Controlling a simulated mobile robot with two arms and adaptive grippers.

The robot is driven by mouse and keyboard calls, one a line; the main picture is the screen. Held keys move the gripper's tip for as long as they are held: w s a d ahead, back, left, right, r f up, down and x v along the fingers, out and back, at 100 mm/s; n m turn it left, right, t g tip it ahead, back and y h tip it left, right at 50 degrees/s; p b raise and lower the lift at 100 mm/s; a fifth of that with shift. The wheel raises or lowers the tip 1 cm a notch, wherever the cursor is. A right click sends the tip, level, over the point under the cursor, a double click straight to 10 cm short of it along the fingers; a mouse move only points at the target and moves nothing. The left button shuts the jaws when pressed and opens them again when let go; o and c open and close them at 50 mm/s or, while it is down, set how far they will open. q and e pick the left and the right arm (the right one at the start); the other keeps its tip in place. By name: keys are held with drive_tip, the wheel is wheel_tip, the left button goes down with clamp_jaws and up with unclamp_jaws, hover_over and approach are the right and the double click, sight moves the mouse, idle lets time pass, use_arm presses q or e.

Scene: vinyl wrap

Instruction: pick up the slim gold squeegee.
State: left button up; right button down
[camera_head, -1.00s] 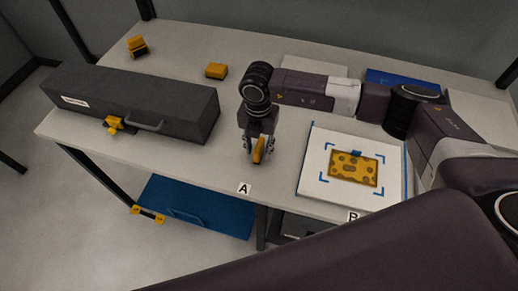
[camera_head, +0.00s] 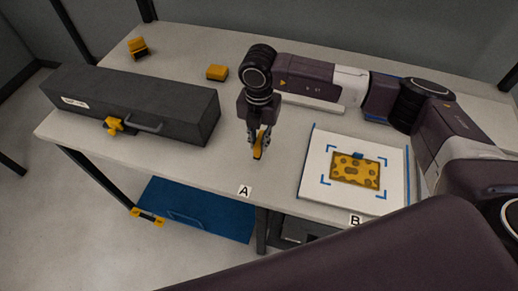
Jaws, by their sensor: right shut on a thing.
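A slim gold squeegee (camera_head: 259,150) is between the fingers of my right gripper (camera_head: 258,146), above the table's front part, behind the label A. The gripper points down and is shut on the squeegee. Its upper part is hidden by the fingers. Whether its lower end touches the table is hard to tell. My left gripper is not in view.
A long dark case (camera_head: 150,100) with a yellow latch lies at the left of the table (camera_head: 200,165). Small yellow blocks (camera_head: 217,72) stand behind it. A white board (camera_head: 312,180) with a yellow spotted panel (camera_head: 355,170) lies at the right, near label B.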

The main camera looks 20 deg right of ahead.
sight(259, 140)
wheel_tip(259, 140, up, 16)
drive_tip(key=b, duration=0.3)
drive_tip(key=c, duration=2.5)
unclamp_jaws()
drive_tip(key=shift+f, duration=0.1)
clamp_jaws()
